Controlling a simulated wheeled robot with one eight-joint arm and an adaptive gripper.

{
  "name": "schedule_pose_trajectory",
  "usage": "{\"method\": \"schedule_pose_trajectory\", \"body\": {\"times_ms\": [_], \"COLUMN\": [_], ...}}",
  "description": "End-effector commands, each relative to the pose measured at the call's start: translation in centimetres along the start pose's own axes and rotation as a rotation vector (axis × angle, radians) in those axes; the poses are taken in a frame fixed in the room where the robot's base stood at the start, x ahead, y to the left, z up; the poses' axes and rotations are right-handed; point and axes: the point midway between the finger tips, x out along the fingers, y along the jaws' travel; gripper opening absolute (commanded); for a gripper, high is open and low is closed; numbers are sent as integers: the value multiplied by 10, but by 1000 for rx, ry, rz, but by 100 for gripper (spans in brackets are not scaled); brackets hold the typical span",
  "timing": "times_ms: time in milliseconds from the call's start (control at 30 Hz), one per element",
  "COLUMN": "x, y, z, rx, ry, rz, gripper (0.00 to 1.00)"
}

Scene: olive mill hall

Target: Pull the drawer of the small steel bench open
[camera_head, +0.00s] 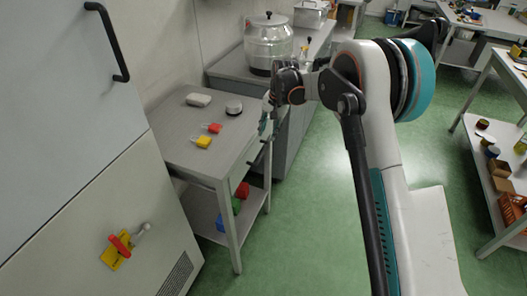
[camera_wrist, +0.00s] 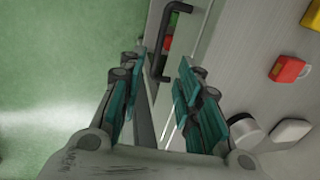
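The small steel bench (camera_head: 174,138) stands left of centre in the head view, and its grey top (camera_wrist: 245,55) fills the right of the wrist view. A black bar handle (camera_wrist: 154,42) shows at the bench's front edge in the wrist view. My gripper (camera_wrist: 158,88) is open, with its fingers apart and nothing between their tips. The handle lies just ahead of the fingertips, roughly in line with the gap. In the head view my gripper (camera_head: 267,127) is at the bench's right edge and covers part of it. I cannot tell how far the drawer stands out.
Red and yellow blocks (camera_head: 204,142), a white block (camera_head: 198,99) and a round white-and-dark item (camera_head: 234,107) lie on the bench top. Coloured things (camera_head: 237,204) sit on its lower shelf. A grey cabinet (camera_head: 130,215) stands at left. Green floor (camera_head: 310,215) is clear in front.

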Motion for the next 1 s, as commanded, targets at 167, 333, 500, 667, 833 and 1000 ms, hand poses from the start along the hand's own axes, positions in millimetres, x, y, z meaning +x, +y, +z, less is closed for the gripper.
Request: {"method": "schedule_pose_trajectory", "body": {"times_ms": [167,333,500,667,833,1000], "x": [38,72,98,112,116,116], "y": [0,0,0,0,0,0], "z": [0,0,0,0,0,0], "rx": [-1,-1,-1,-1,-1,-1], "ry": [0,1,1,1,1,1], "rz": [0,0,0,0,0,0], "gripper": [31,31,31,31,31,31]}}
